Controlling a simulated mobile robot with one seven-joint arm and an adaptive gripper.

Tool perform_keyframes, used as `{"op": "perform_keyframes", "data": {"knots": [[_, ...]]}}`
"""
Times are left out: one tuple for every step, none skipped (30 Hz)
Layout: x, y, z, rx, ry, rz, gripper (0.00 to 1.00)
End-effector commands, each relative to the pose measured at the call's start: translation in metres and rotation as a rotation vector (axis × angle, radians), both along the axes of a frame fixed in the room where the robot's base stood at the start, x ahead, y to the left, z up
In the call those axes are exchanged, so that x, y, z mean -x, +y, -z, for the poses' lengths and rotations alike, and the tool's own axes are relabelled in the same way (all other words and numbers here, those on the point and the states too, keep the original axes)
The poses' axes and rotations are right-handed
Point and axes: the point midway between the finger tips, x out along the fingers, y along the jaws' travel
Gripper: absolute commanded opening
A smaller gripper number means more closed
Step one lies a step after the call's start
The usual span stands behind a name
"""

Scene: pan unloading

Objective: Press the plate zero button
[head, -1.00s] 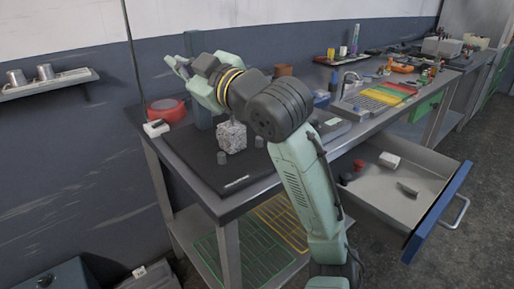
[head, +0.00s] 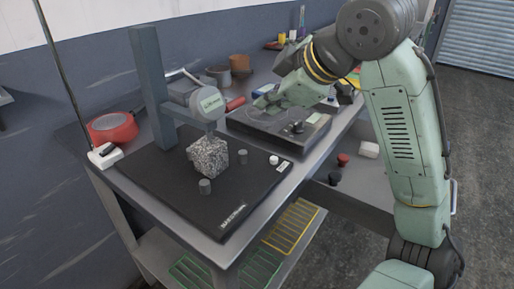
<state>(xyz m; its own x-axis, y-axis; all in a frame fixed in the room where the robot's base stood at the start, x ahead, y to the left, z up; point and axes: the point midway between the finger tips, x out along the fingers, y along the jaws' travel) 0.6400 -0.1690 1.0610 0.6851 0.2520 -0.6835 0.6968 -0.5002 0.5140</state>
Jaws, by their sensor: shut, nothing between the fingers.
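My gripper (head: 264,103) is shut and empty. It reaches in from the right, low over a dark flat device (head: 262,134) with a knob (head: 298,127) and a small light display. I cannot tell whether the fingertips touch it. A small white button-like cap (head: 273,160) sits at the right side of the black base plate (head: 170,192), beside a small white label. I cannot read which control is the plate zero button.
A speckled stone block (head: 208,156) stands under a round gauge (head: 209,103) on a blue-grey post (head: 152,90). A small grey cylinder (head: 205,186) stands in front. A red round case (head: 112,127) is at left. An open drawer (head: 357,182) juts out at right.

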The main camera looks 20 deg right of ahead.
Motion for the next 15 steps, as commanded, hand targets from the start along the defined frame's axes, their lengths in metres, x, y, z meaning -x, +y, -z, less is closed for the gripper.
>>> {"op": "perform_keyframes", "data": {"knots": [[0.0033,-0.0043,0.0005,0.006,0.009,0.007,0.0],[0.0046,-0.0057,0.0007,0.008,0.013,0.008,0.0],[0.0059,-0.0069,0.001,0.01,0.016,0.008,0.0],[0.0064,-0.0074,0.0011,0.01,0.018,0.009,0.0],[0.0067,-0.0077,0.0012,0.011,0.019,0.009,0.0],[0.0068,-0.0078,0.0012,0.011,0.019,0.009,0.0],[0.0067,-0.0077,0.0012,0.011,0.019,0.008,0.0],[0.0066,-0.0076,0.0012,0.011,0.019,0.008,0.0],[0.0065,-0.0074,0.0012,0.011,0.019,0.008,0.0],[0.0065,-0.0074,0.0012,0.011,0.019,0.008,0.0],[0.0063,-0.0073,0.0011,0.011,0.019,0.008,0.0],[0.0062,-0.0072,0.0011,0.01,0.018,0.008,0.0],[0.0062,-0.0072,0.0013,0.009,0.018,0.008,0.0],[0.0062,-0.0071,0.0017,0.009,0.018,0.009,0.0],[0.0062,-0.0071,0.0024,0.009,0.018,0.009,0.0]]}}
